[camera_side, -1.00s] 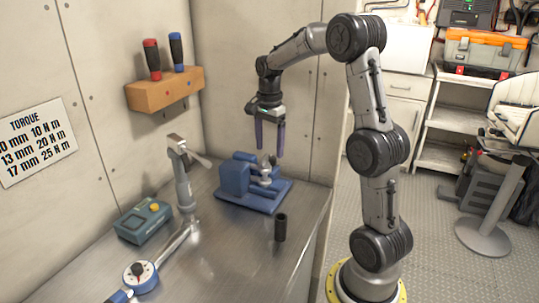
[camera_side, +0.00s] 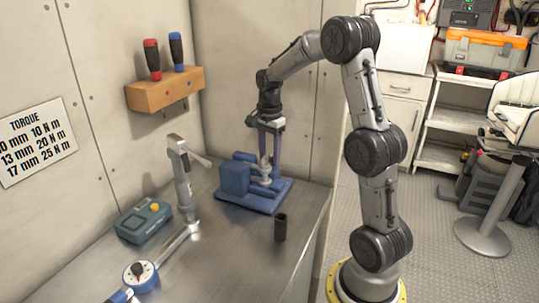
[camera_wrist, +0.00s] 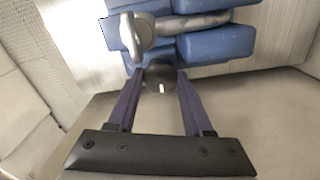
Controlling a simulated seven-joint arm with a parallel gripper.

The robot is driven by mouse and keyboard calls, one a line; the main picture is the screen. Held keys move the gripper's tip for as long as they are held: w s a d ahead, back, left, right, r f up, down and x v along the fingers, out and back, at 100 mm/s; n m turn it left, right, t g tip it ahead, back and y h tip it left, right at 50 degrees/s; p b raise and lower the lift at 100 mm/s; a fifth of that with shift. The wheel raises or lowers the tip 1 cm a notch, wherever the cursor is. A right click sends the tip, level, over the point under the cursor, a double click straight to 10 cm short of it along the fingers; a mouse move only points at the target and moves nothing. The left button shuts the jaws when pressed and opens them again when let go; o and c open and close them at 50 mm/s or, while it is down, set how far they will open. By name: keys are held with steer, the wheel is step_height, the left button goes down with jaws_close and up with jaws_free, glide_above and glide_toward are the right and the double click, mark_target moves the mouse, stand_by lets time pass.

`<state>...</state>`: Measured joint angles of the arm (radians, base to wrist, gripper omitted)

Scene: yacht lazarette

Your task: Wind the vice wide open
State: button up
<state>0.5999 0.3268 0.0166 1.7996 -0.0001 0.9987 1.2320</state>
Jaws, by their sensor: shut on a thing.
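The blue vice (camera_side: 235,178) stands on its base on the metal bench, near the corner. Its blue body also shows at the top of the wrist view (camera_wrist: 220,42), with a grey metal bar and a rounded silver end (camera_wrist: 140,35). A dark round knob with a white mark (camera_wrist: 160,79) lies between my fingertips. My gripper (camera_side: 269,164) points down at the vice, its two purple fingers shut on this knob. The fingers also show in the wrist view (camera_wrist: 159,72). The fingers partly hide the vice's metal parts in the side view. The jaw gap is unclear.
A dark upright cylinder (camera_side: 280,227) stands in front of the vice. A grey lever tool (camera_side: 184,185), a teal box (camera_side: 144,220) and a torque wrench (camera_side: 140,276) occupy the bench's left side. A wooden rack (camera_side: 165,90) holds red and blue handled tools on the wall.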

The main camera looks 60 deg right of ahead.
jaws_close()
steer(key=shift+n, duration=1.6)
steer(key=o, duration=1.1)
jaws_free()
steer(key=shift+r, duration=0.15)
step_height(320, 180, up, 14)
steer(key=shift+f, duration=0.2)
